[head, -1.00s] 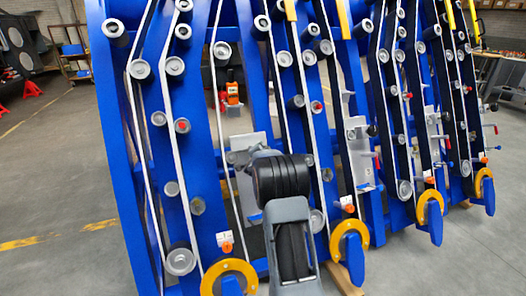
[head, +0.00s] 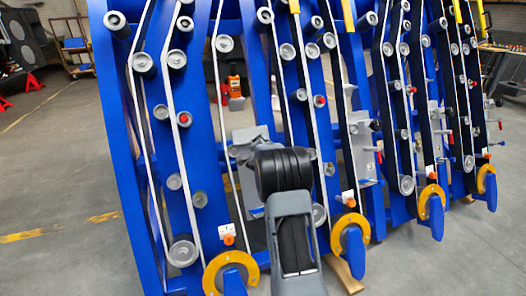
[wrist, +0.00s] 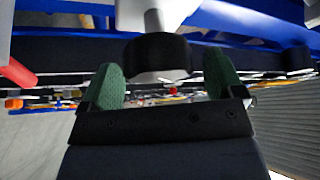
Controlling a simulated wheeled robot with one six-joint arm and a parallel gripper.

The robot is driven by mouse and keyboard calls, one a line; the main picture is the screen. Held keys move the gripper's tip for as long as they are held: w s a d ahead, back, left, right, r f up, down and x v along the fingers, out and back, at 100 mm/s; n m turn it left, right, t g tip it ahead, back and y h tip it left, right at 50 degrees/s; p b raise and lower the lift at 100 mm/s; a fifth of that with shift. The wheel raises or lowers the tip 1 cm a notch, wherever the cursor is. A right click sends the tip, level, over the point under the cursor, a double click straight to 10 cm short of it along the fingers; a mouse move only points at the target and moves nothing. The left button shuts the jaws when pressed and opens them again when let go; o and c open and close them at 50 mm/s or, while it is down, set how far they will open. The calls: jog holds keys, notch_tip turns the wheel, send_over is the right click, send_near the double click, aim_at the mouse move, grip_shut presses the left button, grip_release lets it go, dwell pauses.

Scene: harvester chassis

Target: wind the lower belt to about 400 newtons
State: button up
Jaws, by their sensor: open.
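My gripper (wrist: 164,88) is open in the wrist view, its two green finger pads apart. A black round knob-like part (wrist: 155,54) on a light grey stem lies just beyond and between the pads; I cannot tell whether it touches them. A red rod or handle (wrist: 17,72) is at the left of that view. In the head view my arm covers my gripper and whatever is in front of it. White-edged belts (head: 157,205) run over grey rollers (head: 183,252) on the blue chassis (head: 207,155). I cannot tell which belt is the lower one, and no tension reading is legible.
A grey bracket plate (head: 249,138) shows just behind my arm. Yellow rings (head: 214,277) with blue tabs line the chassis's lower edge. A similar bracket (head: 364,160) with red-tipped rods is to the right. The floor (head: 65,185) at left is clear.

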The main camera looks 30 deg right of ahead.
jog(key=p+v, duration=0.1)
jog(key=v, duration=1.2)
jog(key=shift+p, duration=0.35)
jog(key=shift+a, duration=0.1)
jog(key=s+a+r+n+y+p, duration=0.3)
jog(key=a+r+n+y+p, duration=0.15)
jog(key=a+r+p, duration=0.3)
jog(key=s+a+r+n+y+p, duration=0.2)
jog(key=a+r+n+y+p, duration=0.3)
jog(key=a+r, duration=0.35)
jog(key=s+a+r+n+g+p, duration=0.3)
jog(key=s+r+n+g+p, duration=0.1)
jog(key=s, duration=0.6)
jog(key=s+a+r+n+g+p, duration=0.3)
jog(key=s+a+r+n+p, duration=0.1)
jog(key=s+p, duration=0.5)
notch_tip(320, 180, up, 2)
jog(key=shift+s+r+n+g+y, duration=0.1)
jog(key=shift+s+n+g+y, duration=0.35)
jog(key=shift+n, duration=0.3)
jog(key=shift+a, duration=0.15)
